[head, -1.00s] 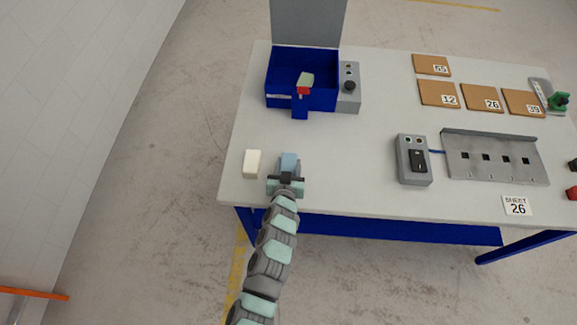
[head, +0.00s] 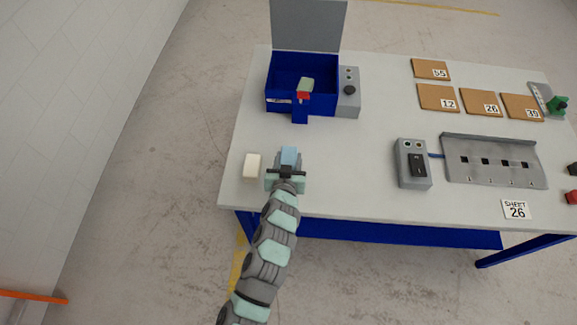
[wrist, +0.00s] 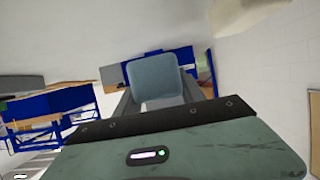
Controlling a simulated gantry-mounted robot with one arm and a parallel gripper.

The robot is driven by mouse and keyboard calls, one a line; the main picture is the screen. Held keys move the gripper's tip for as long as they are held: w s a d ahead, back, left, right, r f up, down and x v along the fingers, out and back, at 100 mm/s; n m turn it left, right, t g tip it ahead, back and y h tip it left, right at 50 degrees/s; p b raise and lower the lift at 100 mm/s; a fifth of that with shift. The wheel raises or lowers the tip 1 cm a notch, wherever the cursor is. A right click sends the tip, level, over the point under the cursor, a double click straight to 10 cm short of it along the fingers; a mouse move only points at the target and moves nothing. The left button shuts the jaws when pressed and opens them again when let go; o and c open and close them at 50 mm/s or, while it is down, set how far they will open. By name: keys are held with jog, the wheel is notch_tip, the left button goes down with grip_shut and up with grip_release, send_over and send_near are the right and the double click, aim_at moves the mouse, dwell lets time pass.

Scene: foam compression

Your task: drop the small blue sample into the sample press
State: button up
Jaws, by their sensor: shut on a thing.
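The small blue sample (head: 289,155) is light blue and block-shaped. My gripper (head: 288,162) is shut on it near the front left of the table. The sample (wrist: 156,78) also shows between my fingers in the wrist view. The sample press (head: 303,75) is a dark blue open-topped box at the back left of the table, with a grey plate raised behind it. It has a red and pale green handle (head: 304,88) at its front and a grey control panel (head: 348,90) on its right. The press is beyond my gripper, well apart from the sample.
A cream block (head: 253,167) stands just left of my gripper. A grey switch box (head: 412,163) and a slotted metal plate (head: 495,161) are to the right. Several numbered brown tiles (head: 438,97) lie at the back right. The table between my gripper and the press is clear.

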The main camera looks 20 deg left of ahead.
aim_at(289, 157)
notch_tip(289, 157, up, 14)
jog(key=shift+f+p, duration=0.25)
jog(key=shift+p, duration=0.05)
